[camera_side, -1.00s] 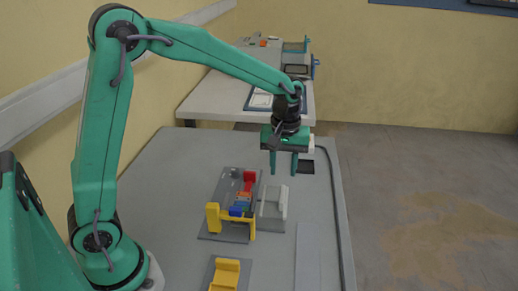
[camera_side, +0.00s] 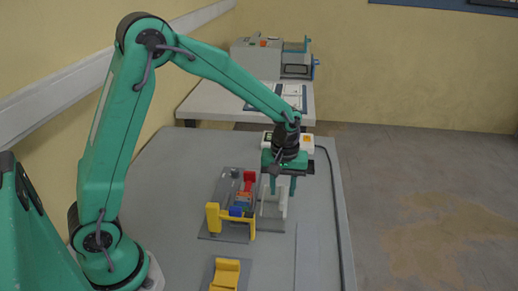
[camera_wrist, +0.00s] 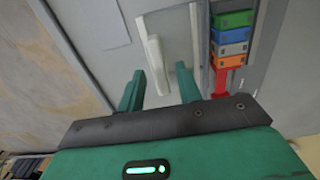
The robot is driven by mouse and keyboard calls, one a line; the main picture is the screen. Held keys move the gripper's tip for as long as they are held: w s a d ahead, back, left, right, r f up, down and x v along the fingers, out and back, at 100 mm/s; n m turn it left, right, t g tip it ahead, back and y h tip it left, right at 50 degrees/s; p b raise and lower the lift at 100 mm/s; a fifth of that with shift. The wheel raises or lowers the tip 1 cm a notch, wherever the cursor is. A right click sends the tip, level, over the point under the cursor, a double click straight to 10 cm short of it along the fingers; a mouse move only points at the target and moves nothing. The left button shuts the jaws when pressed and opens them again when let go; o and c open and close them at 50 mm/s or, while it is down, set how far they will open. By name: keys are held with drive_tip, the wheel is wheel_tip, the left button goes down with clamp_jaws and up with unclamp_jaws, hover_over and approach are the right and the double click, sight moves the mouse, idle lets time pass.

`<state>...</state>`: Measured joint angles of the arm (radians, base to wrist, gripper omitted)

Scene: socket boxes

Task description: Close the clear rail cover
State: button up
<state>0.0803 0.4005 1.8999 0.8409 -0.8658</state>
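The clear rail cover (camera_side: 272,209) has pale edges and stands swung out to the right of the block rail in the side view. In the wrist view it is a see-through panel with white edge bars (camera_wrist: 153,50). The rail's coloured blocks (camera_wrist: 232,38) are uncovered to the right in that view.
The rail sits on a grey base plate (camera_side: 211,234) with a yellow bracket (camera_side: 213,216) at its near end. A separate yellow piece (camera_side: 226,274) lies nearer the camera. A dark cable (camera_side: 340,220) runs along the table's right edge.

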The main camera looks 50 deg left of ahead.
drive_tip(key=shift+f, duration=0.55)
clamp_jaws()
drive_tip(key=shift+s+a, duration=0.1)
drive_tip(key=s+a, duration=0.6)
drive_tip(key=shift+s+a, duration=0.1)
drive_tip(key=shift+a, duration=0.05)
unclamp_jaws()
